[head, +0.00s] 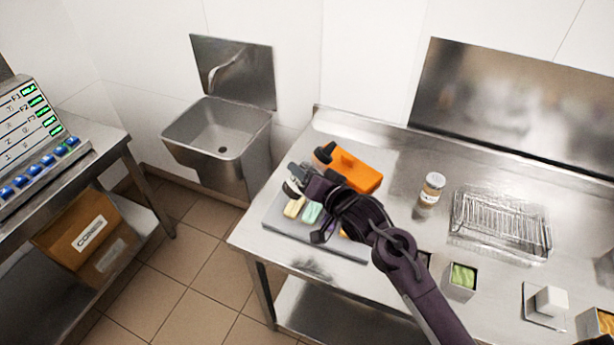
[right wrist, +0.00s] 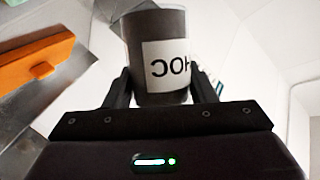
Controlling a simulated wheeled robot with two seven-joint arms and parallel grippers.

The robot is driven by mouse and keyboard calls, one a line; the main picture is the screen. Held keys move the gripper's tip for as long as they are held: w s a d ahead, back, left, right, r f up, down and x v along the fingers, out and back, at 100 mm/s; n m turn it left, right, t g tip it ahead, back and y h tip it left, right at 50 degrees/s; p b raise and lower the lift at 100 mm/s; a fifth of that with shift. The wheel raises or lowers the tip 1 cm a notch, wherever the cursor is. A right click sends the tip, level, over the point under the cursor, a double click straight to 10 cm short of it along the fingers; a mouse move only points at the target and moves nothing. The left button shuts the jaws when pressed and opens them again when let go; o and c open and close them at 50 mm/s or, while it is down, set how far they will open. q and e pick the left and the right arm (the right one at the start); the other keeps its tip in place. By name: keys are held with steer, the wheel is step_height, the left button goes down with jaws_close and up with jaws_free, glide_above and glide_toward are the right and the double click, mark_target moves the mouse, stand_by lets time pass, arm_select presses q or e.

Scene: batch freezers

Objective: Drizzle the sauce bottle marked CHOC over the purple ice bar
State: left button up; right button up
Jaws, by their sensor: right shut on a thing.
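My right gripper (head: 298,187) is shut on the dark sauce bottle (right wrist: 155,25), above the left part of the steel table. In the right wrist view, the bottle sits between both fingers, and its white label reads CHOC, turned round and partly cut off. In the head view, the bottle is hard to tell from the dark gripper. A yellow bar (head: 294,207) and a mint bar (head: 312,212) lie on a grey tray (head: 287,241) below the gripper. My left gripper is out of view.
An orange box (head: 358,173) stands just behind the gripper. A jar (head: 432,188), a wire rack (head: 500,222) and a green-filled container (head: 462,280) are further right. A sink (head: 218,130) is at the back left. Open floor lies left of the table.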

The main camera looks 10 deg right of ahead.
steer(key=shift+r, duration=0.1)
steer(key=n, duration=0.2)
steer(key=r+n+h, duration=0.1)
steer(key=shift+r+n+h, duration=0.1)
steer(key=shift+n+h, duration=0.2)
steer(key=shift+n, duration=0.1)
steer(key=n, duration=0.1)
steer(key=n+h, duration=0.1)
steer(key=shift+r+n+h, duration=0.3)
steer(key=shift+r, duration=0.05)
steer(key=s+a, duration=0.2)
steer(key=s, duration=1.2)
steer(key=shift+s+a, duration=0.3)
steer(key=shift+s, duration=0.1)
steer(key=shift+f, duration=0.1)
